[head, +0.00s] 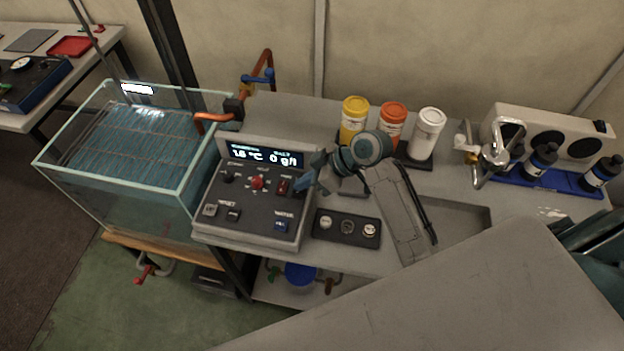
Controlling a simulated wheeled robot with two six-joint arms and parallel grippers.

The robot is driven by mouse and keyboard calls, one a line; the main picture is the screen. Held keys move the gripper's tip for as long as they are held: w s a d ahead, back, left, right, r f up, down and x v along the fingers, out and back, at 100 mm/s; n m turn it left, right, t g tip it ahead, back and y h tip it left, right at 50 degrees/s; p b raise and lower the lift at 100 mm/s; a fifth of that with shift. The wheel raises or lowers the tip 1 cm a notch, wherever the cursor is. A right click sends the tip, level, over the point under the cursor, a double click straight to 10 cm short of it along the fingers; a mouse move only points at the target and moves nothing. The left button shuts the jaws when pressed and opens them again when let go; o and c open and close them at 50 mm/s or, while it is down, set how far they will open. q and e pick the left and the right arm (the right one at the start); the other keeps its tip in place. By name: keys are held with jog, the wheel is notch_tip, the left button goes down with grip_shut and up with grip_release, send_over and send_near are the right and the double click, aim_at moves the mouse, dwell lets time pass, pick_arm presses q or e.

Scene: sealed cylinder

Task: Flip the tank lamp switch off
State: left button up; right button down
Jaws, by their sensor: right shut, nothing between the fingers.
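The control panel (250,239) stands on the bench beside the tank, with a lit display (262,156) reading about 16 °C and 0 g/l. The labels are too small to tell which is the lamp switch. My right gripper (304,184) is shut and empty at the panel's right edge, just right of the red rocker; contact is unclear. My left gripper is out of view.
The glass tank (123,209) of water is at the left. Yellow (354,118), orange (392,122) and white jars (427,133) stand behind my right arm. A dark tray with small round pieces (346,228) lies right of the panel. Dark bottles stand in a blue rack (556,180) far right.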

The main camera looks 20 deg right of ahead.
jog(key=shift+s+f+b, duration=0.2)
jog(key=shift+f+b, duration=0.35)
jog(key=shift+f, duration=0.35)
jog(key=shift+f, duration=0.1)
jog(key=shift+s+a+f+t+b, duration=0.15)
jog(key=shift+f+t+b, duration=0.15)
jog(key=shift+b, duration=0.1)
jog(key=shift+r+h, duration=0.1)
jog(key=shift+h, duration=0.2)
jog(key=shift+w+d+r+p, duration=0.15)
jog(key=shift+w+d+p, duration=0.25)
jog(key=shift+w, duration=0.3)
